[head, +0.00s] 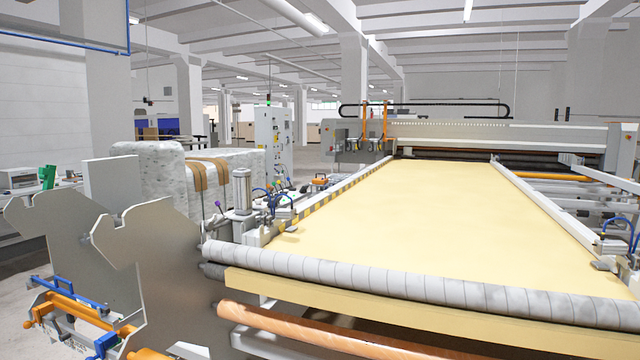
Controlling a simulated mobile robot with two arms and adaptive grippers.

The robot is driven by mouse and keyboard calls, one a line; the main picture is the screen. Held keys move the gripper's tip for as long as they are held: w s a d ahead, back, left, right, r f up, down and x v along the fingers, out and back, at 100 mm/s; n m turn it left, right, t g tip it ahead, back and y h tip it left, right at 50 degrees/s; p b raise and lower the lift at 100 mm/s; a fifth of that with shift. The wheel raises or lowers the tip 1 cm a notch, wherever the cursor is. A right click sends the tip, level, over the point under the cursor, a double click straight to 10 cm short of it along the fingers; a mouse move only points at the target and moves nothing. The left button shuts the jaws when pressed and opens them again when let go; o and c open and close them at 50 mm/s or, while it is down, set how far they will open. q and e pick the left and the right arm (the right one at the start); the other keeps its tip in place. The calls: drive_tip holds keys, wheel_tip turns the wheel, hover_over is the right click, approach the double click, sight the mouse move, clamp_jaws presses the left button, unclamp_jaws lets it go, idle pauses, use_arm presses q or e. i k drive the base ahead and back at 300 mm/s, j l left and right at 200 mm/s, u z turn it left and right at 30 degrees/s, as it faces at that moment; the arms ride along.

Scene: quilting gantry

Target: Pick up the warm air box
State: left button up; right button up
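I cannot surely tell which thing is the warm air box. A small white box-shaped device (19,178) with a dark front panel stands at the far left on a light surface by the wall. A green object (47,176) is right beside it. Both are small, and their details are unclear. Neither of my grippers is in view.
A long quilting table with a pale yellow surface (410,220) fills the right side, with a grey wrapped roller (420,285) across its near end. Metal side plates (150,270) stand at the near left. Wrapped white bales (150,170) and a control cabinet (273,140) stand behind.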

sight(317, 181)
drive_tip(key=i+j+u, duration=0.2)
drive_tip(key=j+u, duration=0.25)
drive_tip(key=i+j+u, duration=0.25)
drive_tip(key=j+u, duration=0.15)
drive_tip(key=j, duration=0.2)
drive_tip(key=i+j+u, duration=0.3)
drive_tip(key=u, duration=0.15)
drive_tip(key=i+j+u, duration=0.8)
drive_tip(key=i, duration=0.45)
drive_tip(key=i+u, duration=0.35)
drive_tip(key=i, duration=0.4)
drive_tip(key=i+z, duration=0.1)
drive_tip(key=i, duration=0.75)
drive_tip(key=i+j+z, duration=0.15)
drive_tip(key=i, duration=0.7)
drive_tip(key=i+l+z, duration=0.15)
drive_tip(key=i+z, duration=1.1)
drive_tip(key=i+j+z, duration=0.25)
drive_tip(key=z, duration=0.15)
drive_tip(key=i+l+z, duration=0.2)
drive_tip(key=i+z, duration=0.15)
drive_tip(key=i, duration=0.2)
drive_tip(key=i+z, duration=0.4)
drive_tip(key=i, duration=0.2)
drive_tip(key=i+j+z, duration=0.1)
drive_tip(key=i+z, duration=0.25)
drive_tip(key=i, duration=1.9)
drive_tip(key=l+z, duration=0.05)
